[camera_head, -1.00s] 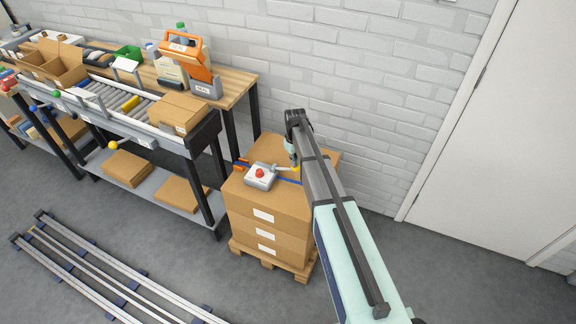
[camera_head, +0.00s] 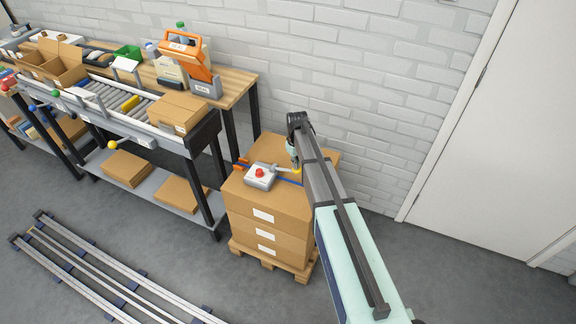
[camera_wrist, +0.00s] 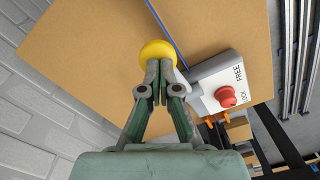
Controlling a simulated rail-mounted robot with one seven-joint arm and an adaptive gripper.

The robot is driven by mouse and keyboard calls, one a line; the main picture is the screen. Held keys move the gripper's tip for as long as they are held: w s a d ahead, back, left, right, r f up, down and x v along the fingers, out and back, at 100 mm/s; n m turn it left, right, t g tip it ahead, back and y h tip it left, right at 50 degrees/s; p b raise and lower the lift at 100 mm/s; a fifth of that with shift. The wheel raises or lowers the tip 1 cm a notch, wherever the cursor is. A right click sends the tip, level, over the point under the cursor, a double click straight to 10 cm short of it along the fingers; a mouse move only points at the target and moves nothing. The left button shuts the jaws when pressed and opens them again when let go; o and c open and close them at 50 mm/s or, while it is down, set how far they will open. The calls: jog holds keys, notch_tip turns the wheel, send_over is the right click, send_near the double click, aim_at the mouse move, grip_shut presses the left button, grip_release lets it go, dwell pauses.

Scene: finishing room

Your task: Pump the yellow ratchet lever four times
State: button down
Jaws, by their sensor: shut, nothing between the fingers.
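The ratchet device is a small light-grey box (camera_head: 259,179) with a red button, strapped on top of the carton stack. In the wrist view the device (camera_wrist: 208,76) carries the words FREE and LOCK. Its lever ends in a yellow ball knob (camera_wrist: 158,50), a small part of which shows in the head view (camera_head: 298,170). My gripper (camera_wrist: 159,72) is shut and empty, with its fingertips right at the near side of the knob. I cannot tell for sure whether they touch it. The gripper hides part of the lever.
The stacked cartons (camera_head: 262,234) stand on a wooden pallet, close to the white brick wall (camera_head: 384,100). A blue strap (camera_wrist: 165,30) crosses the top carton. A roller conveyor with a yellow-knobbed crank (camera_head: 113,145) and a workbench are at left. Floor rails (camera_head: 100,270) lie in front.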

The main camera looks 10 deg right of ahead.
jog(key=shift+s+d+f, duration=0.2)
jog(key=shift+d+f, duration=0.05)
jog(key=shift+f, duration=0.3)
jog(key=shift+d+f+b, duration=0.1)
jog(key=shift+f+b, duration=0.15)
jog(key=shift+b, duration=0.1)
jog(key=shift+s+d+f, duration=0.1)
jog(key=shift+s+f, duration=0.05)
jog(key=shift+f, duration=0.1)
dwell(0.5)
jog(key=shift+f, duration=0.15)
jog(key=shift+r, duration=0.2)
jog(key=shift+w+a+r+p, duration=0.25)
jog(key=shift+r+p, duration=0.2)
jog(key=shift+r, duration=0.65)
jog(key=shift+w+a+r+p, duration=0.15)
jog(key=shift+a+r+p, duration=0.25)
jog(key=shift+r, duration=0.75)
jog(key=shift+w+a+r+p, duration=0.2)
jog(key=shift+r+p, duration=0.35)
jog(key=shift+r, duration=0.55)
jog(key=shift+f, duration=0.2)
